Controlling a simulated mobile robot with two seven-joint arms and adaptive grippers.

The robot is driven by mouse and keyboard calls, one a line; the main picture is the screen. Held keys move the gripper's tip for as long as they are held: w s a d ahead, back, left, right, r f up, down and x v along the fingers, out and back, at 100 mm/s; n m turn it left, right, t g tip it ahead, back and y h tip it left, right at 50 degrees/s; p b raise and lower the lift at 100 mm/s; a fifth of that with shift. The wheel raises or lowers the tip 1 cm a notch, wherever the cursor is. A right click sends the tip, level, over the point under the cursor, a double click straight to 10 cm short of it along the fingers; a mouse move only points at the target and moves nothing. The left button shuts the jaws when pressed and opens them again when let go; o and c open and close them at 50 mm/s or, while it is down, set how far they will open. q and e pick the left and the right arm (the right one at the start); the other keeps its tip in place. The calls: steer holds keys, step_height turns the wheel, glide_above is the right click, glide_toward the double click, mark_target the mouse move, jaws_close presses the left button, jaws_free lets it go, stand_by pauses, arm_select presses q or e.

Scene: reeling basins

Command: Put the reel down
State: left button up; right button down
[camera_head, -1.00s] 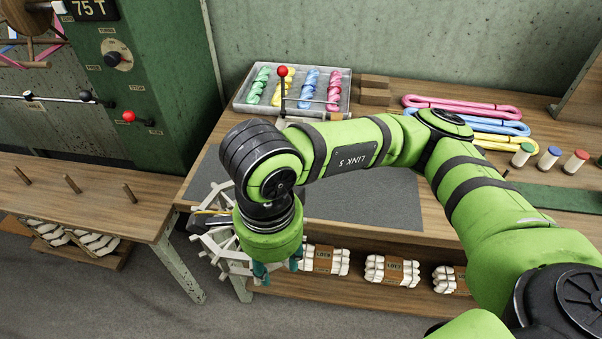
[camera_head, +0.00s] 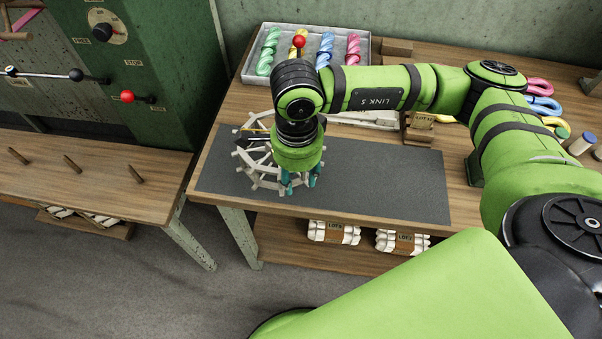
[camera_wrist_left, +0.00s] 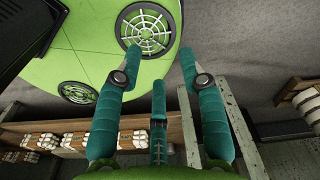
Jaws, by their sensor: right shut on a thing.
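The pale wooden reel (camera_head: 246,180), with spokes and crossbars, is over the left part of the dark grey mat (camera_head: 385,185) on the workbench. My right gripper (camera_head: 300,180) comes down from above at the reel's right side, its teal fingers shut on it. My wrist hides part of the reel, and I cannot tell if it touches the mat. My left gripper (camera_wrist_left: 160,62) shows only in the left wrist view, its teal fingers spread and empty, away from the reel.
A grey tray (camera_head: 371,62) of coloured skeins stands at the back. A red-knobbed lever (camera_head: 299,42) rises behind my wrist. A pegged wooden bench (camera_head: 110,190) and green machine (camera_head: 165,60) are at left. The mat's right half is clear. Tied bundles (camera_head: 333,233) lie on the shelf below.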

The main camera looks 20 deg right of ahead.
steer(key=shift+w+d+f+p, duration=0.35)
steer(key=shift+w+d+f, duration=0.15)
steer(key=shift+w+f, duration=0.25)
step_height(320, 180, down, 3)
steer(key=shift+f+p, duration=0.15)
steer(key=shift+p, duration=0.4)
steer(key=shift+f, duration=0.2)
steer(key=c, duration=0.7)
jaws_free()
steer(key=shift+c, duration=0.2)
arm_select(q)
steer(key=shift+w+a+r, duration=0.15)
steer(key=shift+w+r, duration=0.8)
steer(key=shift+w, duration=0.2)
arm_select(e)
steer(key=shift+s, duration=0.1)
